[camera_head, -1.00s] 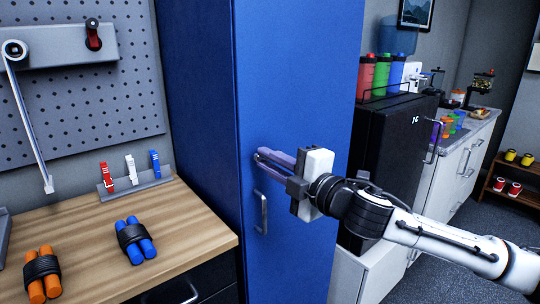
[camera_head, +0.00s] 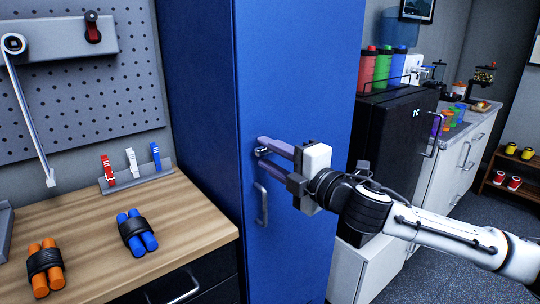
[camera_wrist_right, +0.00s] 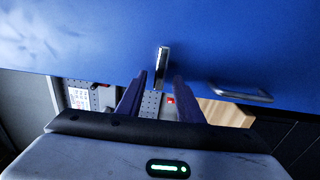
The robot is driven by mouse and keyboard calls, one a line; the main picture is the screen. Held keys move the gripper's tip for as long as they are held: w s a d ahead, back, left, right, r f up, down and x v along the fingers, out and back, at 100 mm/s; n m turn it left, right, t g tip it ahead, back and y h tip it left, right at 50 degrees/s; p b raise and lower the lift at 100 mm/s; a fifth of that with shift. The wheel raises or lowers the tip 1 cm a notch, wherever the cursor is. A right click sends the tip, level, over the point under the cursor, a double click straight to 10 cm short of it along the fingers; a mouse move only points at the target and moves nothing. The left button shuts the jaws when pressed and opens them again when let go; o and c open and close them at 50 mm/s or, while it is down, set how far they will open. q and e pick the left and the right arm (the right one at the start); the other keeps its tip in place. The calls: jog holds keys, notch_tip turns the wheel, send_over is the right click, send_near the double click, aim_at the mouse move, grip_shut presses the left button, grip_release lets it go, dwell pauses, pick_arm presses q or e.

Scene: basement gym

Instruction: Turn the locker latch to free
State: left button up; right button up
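The blue locker (camera_head: 300,60) stands upright in the middle of the head view with its door closed. Its small metal latch (camera_head: 262,151) is on the door, above the bar handle (camera_head: 261,207). My right gripper (camera_head: 262,146) reaches in from the right, its purple fingers pointing at the door. In the right wrist view the latch (camera_wrist_right: 162,60) shows as a silver lever between the tips of the two fingers (camera_wrist_right: 158,80), with a gap on each side. The right gripper is open around the latch. My left gripper is not in view.
A wooden workbench (camera_head: 185,235) with orange rolls (camera_head: 44,267), blue rolls (camera_head: 137,233) and clips lies left of the locker. A black fridge (camera_head: 392,140) and white cabinets (camera_head: 448,160) stand right, behind my right arm. The bar handle (camera_wrist_right: 240,93) sits close to the right finger.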

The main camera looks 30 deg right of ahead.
jog(key=shift+s, duration=0.15)
jog(key=shift+s+d+f+b, duration=0.1)
jog(key=shift+s+f+b, duration=0.1)
jog(key=shift+s+b, duration=0.6)
jog(key=s+p, duration=0.2)
jog(key=s, duration=0.6)
jog(key=shift+s+d+r+p, duration=0.2)
jog(key=shift+d+r+p, duration=0.05)
jog(key=shift+d+p, duration=0.05)
jog(key=shift+f, duration=0.1)
